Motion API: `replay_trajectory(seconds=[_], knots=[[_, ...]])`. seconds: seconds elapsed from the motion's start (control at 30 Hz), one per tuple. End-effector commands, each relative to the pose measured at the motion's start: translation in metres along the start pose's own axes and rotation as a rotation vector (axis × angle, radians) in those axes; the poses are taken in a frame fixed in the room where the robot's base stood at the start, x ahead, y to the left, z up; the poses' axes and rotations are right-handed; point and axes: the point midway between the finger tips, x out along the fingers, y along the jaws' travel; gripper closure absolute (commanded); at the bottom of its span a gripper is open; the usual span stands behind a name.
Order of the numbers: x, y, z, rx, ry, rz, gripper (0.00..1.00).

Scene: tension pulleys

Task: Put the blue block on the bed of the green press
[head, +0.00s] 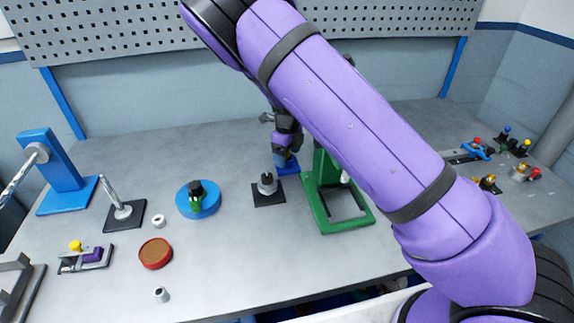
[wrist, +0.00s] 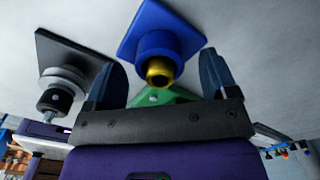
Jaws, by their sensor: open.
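My gripper (wrist: 160,76) is open, its two dark fingers on either side of a blue piece (wrist: 163,32) in the wrist view. This piece has a square base, a round raised middle and a gold tip. I cannot tell whether it is the blue block or whether the fingers touch it. In the head view, my gripper (head: 282,152) is above this blue piece (head: 288,169), partly hiding it. The green press (head: 322,170) stands just to the right, its frame-like base (head: 326,217) on the table. My arm hides its upper part. Nothing shows on its base.
A grey cylinder on a black plate (head: 268,190) stands close to the left of my gripper. A blue disc (head: 198,204) and a red disc (head: 155,254) lie farther left. A large blue fixture (head: 62,178) stands at far left. Several small fittings are at far right.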

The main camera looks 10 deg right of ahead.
Motion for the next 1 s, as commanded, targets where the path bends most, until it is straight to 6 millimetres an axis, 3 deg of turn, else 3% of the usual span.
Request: replay_trajectory(seconds=[0.17, 0.43, 0.7, 0.77, 1.0], knots=[[0.018, 0.0, 0.0, 0.0, 0.0, 0.0, 0.21], [0.02, 0.0, 0.0, -0.001, -0.001, 0.0, 0.21], [0.02, 0.0, 0.0, -0.001, -0.001, 0.0, 0.83], [0.02, 0.0, 0.001, -0.001, -0.001, -0.001, 0.89], [0.015, 0.0, 0.001, -0.001, -0.002, -0.001, 0.89]])
